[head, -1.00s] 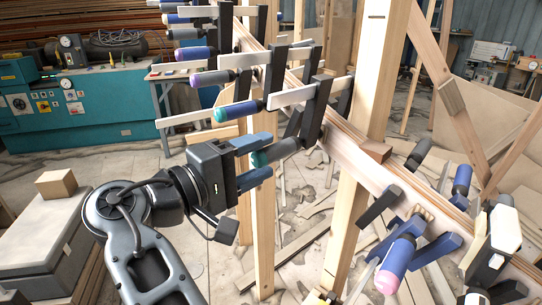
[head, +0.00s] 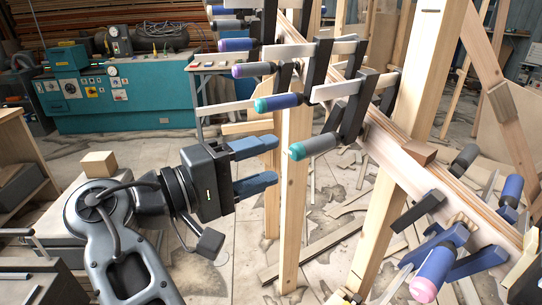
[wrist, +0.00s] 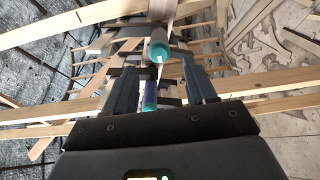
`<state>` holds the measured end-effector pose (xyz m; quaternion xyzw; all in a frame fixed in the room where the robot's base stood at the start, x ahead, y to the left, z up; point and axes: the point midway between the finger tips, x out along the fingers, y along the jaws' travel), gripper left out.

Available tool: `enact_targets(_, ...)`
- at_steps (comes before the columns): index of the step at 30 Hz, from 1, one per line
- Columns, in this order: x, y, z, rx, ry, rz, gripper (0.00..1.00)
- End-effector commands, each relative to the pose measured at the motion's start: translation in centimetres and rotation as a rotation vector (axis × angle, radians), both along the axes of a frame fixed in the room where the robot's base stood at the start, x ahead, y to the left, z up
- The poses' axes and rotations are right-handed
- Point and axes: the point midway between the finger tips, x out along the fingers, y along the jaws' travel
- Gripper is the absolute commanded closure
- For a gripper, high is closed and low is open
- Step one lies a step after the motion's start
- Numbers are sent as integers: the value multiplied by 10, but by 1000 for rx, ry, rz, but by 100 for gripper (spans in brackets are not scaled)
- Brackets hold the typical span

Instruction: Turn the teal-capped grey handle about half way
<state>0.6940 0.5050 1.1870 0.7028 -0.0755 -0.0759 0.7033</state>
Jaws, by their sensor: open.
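The teal-capped grey handle (head: 314,145) is on a dark clamp on the wooden beam, right of centre in the head view. Its teal cap faces my gripper (head: 276,160). My gripper is open and empty, and its two blue-grey fingers point at the cap. The cap lies just beyond the fingertips, with a small gap. In the wrist view the fingers (wrist: 160,82) are spread, and a grey handle with a teal cap (wrist: 158,50) shows ahead of them. No contact with the handle is visible.
A blue handle with a teal cap (head: 278,103) sits just above the grey one. More clamps line the curved beam (head: 400,148). A wooden post (head: 290,185) stands behind the fingers. A blue and pink handle (head: 438,270) is at the lower right.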

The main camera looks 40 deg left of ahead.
Motion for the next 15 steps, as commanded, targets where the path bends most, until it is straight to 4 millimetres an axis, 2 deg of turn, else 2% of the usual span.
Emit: enact_targets(15,-45,10,1,0,-1,1,44)
